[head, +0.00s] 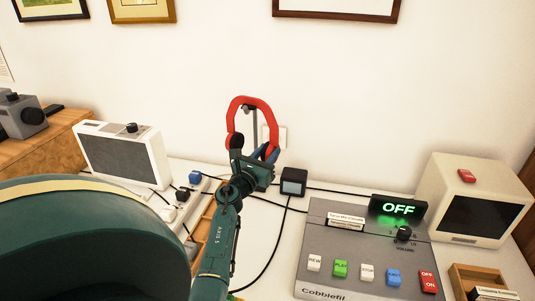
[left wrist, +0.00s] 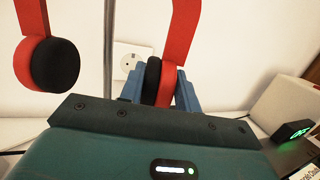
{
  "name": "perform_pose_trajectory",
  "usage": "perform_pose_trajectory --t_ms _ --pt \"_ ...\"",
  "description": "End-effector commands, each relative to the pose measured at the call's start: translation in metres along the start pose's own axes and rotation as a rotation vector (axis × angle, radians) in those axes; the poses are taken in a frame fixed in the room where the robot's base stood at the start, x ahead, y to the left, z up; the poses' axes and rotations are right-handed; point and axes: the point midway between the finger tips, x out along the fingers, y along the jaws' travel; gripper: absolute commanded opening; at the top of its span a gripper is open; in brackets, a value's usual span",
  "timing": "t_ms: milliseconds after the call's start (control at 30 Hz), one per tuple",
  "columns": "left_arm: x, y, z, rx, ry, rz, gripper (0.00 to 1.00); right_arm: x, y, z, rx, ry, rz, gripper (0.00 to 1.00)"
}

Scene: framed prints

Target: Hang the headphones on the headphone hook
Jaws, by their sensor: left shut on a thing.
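The red headphones (head: 240,104) with black ear pads are upright in the head view, band at the top. My left gripper (head: 266,155) is shut on their right-hand ear cup. In the left wrist view its blue fingers (left wrist: 188,92) close around that red and black cup (left wrist: 169,55), while the other cup (left wrist: 45,65) hangs free at the left. The grey headphone hook (head: 249,108) shows inside the band's arch, just below its top; I cannot tell whether they touch. Its thin post (left wrist: 109,45) stands between the two cups in the left wrist view. My right gripper is not in view.
A white speaker (head: 124,155) and a power strip (head: 187,205) stand left of my arm. A small black cube (head: 293,181) sits close to the right of the gripper. A grey console (head: 345,262) and a cream monitor (head: 478,200) fill the right. The wall is behind.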

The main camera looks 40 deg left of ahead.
Motion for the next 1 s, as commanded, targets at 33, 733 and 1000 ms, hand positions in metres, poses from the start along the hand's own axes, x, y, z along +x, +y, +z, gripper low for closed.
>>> perform_pose_trajectory --t_ms 33,733,1000 --pt "0.0 0.0 0.001 0.001 -0.002 0.0 0.05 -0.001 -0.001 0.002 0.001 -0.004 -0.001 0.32" --pt "0.0 0.0 -0.001 -0.001 0.001 0.0 0.58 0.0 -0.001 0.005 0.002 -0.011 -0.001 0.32" --pt "-0.022 0.0 -0.002 0.003 0.003 0.0 0.58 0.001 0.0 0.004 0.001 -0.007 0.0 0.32"
